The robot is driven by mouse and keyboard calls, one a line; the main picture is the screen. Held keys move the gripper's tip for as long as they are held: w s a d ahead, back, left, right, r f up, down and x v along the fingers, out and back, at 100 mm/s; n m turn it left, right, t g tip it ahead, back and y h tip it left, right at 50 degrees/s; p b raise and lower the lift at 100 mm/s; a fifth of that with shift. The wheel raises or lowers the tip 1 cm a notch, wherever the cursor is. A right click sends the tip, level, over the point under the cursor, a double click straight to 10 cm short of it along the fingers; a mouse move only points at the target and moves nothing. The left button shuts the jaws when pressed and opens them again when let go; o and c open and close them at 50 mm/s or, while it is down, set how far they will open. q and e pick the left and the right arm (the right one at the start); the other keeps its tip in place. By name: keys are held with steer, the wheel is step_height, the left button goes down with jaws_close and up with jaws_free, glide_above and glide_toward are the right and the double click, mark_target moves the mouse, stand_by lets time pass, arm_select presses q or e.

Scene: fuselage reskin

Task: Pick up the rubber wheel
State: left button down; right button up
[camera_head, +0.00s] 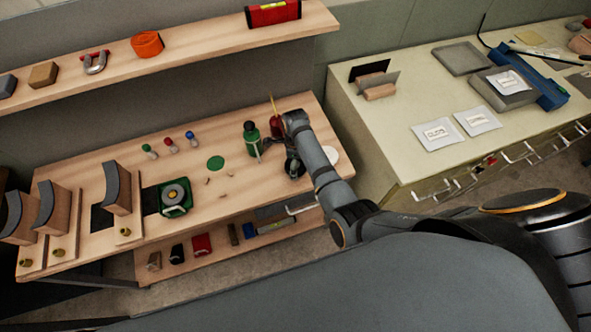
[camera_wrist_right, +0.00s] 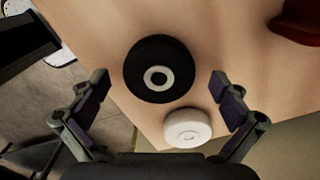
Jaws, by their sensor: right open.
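The rubber wheel (camera_wrist_right: 158,69), a black disc with a pale hub ring, lies flat on the wooden bench in the right wrist view. My right gripper (camera_wrist_right: 160,102) is open above the bench. Its two fingers stand wide apart at the left and right, with the wheel ahead of the gap between them. Nothing is held. In the head view my right gripper (camera_head: 293,164) hangs over the bench's right end, and the wheel is hard to tell from the dark fingers there. My left gripper is not in view.
A white round disc (camera_wrist_right: 187,127) sits beside the wheel near the bench edge. A green bottle (camera_head: 252,139) and a red bottle (camera_head: 276,127) stand close by. A shelf (camera_head: 190,46) runs above the bench. A pale cabinet (camera_head: 400,160) stands to the right.

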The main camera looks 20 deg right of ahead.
steer(key=shift+s+r, duration=0.1)
steer(key=shift+r, duration=0.05)
steer(key=c, duration=1.4)
steer(key=shift+c, duration=0.2)
